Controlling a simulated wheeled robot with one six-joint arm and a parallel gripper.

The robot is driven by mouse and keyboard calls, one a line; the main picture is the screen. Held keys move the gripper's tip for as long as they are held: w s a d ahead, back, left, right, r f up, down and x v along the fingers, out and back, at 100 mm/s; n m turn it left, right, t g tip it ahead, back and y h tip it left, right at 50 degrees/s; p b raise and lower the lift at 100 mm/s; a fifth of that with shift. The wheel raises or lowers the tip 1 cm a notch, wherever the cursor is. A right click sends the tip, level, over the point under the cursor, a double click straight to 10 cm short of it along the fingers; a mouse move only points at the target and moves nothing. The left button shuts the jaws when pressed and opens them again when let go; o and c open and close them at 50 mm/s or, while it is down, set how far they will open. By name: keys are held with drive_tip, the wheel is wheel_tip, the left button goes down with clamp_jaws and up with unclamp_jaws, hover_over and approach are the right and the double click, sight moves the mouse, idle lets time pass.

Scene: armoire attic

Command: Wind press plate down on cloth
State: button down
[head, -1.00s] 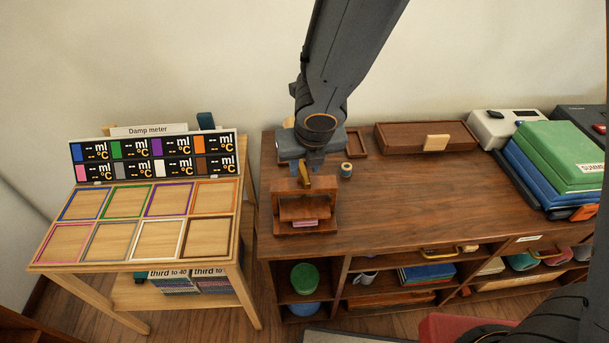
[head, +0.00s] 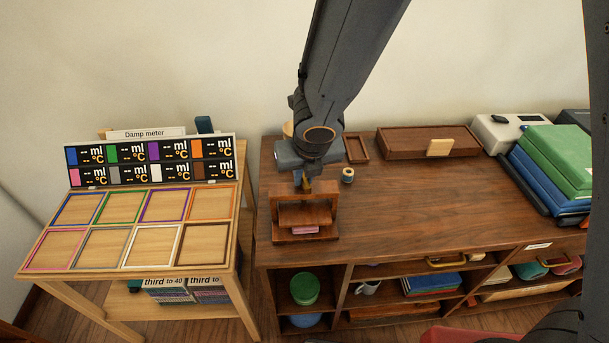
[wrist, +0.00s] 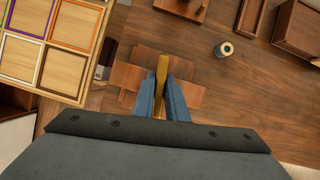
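The wooden press (head: 276,205) stands at the left front of the desk, with an upright frame and a base. Its press plate (head: 304,215) hangs inside the frame, just above a folded pink cloth (head: 305,230) on the base. Whether plate and cloth touch is unclear. A brass handle (head: 306,185) tops the press; it also shows in the wrist view (wrist: 162,70). My gripper (wrist: 163,84) points down over the press, its blue fingers closed on both sides of the handle. In the wrist view the plate and cloth are hidden.
A small spool (head: 347,175) stands right behind the press. A wooden tray (head: 357,149) and a long wooden box (head: 410,142) lie farther back. Stacked folded cloths (head: 560,160) fill the right end. The damp meter table (head: 140,245) is at left. The desk's middle is clear.

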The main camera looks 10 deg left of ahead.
idle(0.3)
drive_tip(key=m, duration=0.2)
drive_tip(key=m+h, duration=0.1)
drive_tip(key=m, duration=0.1)
drive_tip(key=shift+t+h, duration=0.3)
drive_tip(key=m+h, duration=0.1)
drive_tip(key=m, duration=0.2)
drive_tip(key=shift+m, duration=0.3)
drive_tip(key=m+g+h+p, duration=0.1)
drive_tip(key=m+h+p, duration=0.1)
drive_tip(key=m, duration=0.2)
drive_tip(key=shift+m, duration=0.3)
drive_tip(key=m+g+h+p, duration=0.1)
drive_tip(key=m+p, duration=0.1)
drive_tip(key=m, duration=0.2)
drive_tip(key=m+g, duration=0.1)
drive_tip(key=m, duration=0.1)
drive_tip(key=m+g+p, duration=0.1)
drive_tip(key=m, duration=0.2)
drive_tip(key=shift+h, duration=0.3)
drive_tip(key=m+g, duration=0.1)
drive_tip(key=m, duration=0.3)
drive_tip(key=shift+m+g, duration=0.3)
drive_tip(key=shift+g, duration=0.1)
drive_tip(key=m, duration=0.2)
drive_tip(key=m+g+y, duration=0.1)
drive_tip(key=m, duration=0.1)
drive_tip(key=shift+g, duration=0.3)
drive_tip(key=shift+m+g+y, duration=0.4)
drive_tip(key=shift+m, duration=1.5)
